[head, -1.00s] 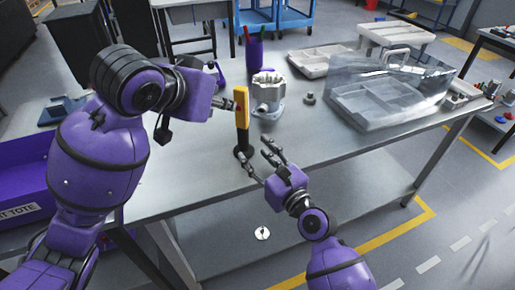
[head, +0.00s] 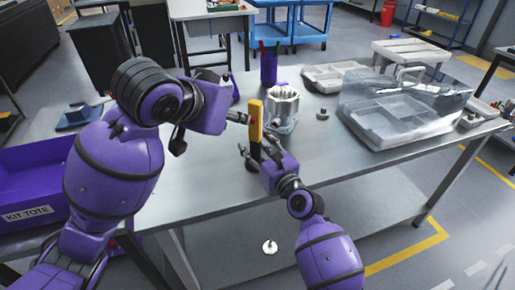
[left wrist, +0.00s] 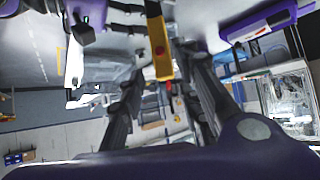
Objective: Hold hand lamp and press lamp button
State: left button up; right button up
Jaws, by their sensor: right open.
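The hand lamp (head: 256,122) stands upright on the metal table, with a yellow upper body and a dark lower part. A red button shows on its yellow side in the left wrist view (left wrist: 159,50). My right gripper (head: 257,150) is open at the lamp's lower part, with fingers showing on both sides of it; contact cannot be told. My left gripper (head: 246,119) points at the yellow body from the left, very close to it. In the left wrist view, its two fingers (left wrist: 165,72) are apart, with the lamp between and beyond them.
A ribbed metal housing (head: 283,105) stands just right of the lamp. A purple cup (head: 268,66) is behind it. A clear-lidded case (head: 400,118) lies further right, with a small grey part (head: 322,114) before it. A purple kit tote (head: 28,190) is at left.

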grip_shut()
pick_arm(q)
grip_shut()
dwell(1.2)
